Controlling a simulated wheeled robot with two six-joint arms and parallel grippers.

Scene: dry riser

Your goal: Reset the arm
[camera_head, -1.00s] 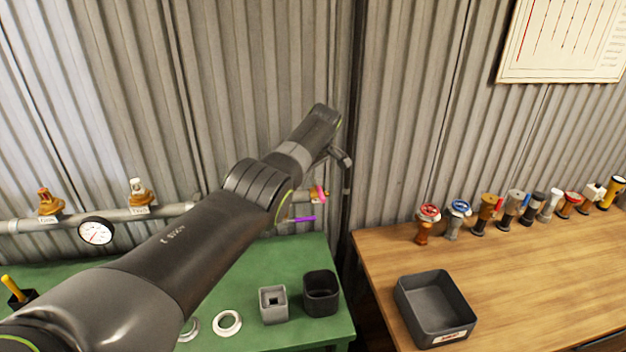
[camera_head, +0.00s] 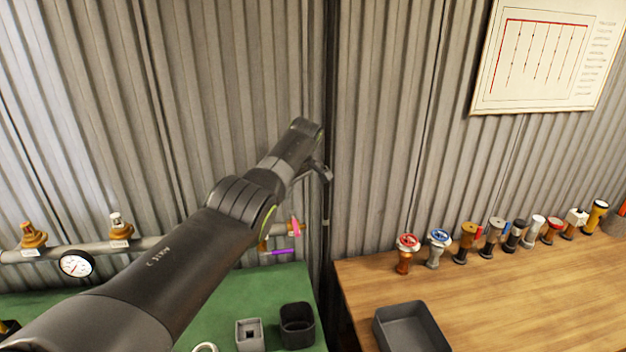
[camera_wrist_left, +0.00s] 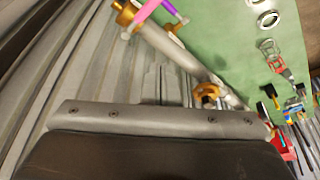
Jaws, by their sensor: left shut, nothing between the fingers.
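My left arm reaches in from the lower left in the head view. It ends in front of the corrugated wall, with my left gripper (camera_head: 324,174) small and partly hidden behind the last link. The gripper is in the air, apart from the pipe and benches. My right arm and gripper are in neither view.
A pipe with brass valves (camera_head: 33,235) and a gauge (camera_head: 76,263) runs behind the green bench (camera_head: 50,303). On the wooden bench (camera_head: 500,290) stand several fittings and a dark tray (camera_head: 412,331). A chart (camera_head: 540,55) hangs at upper right.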

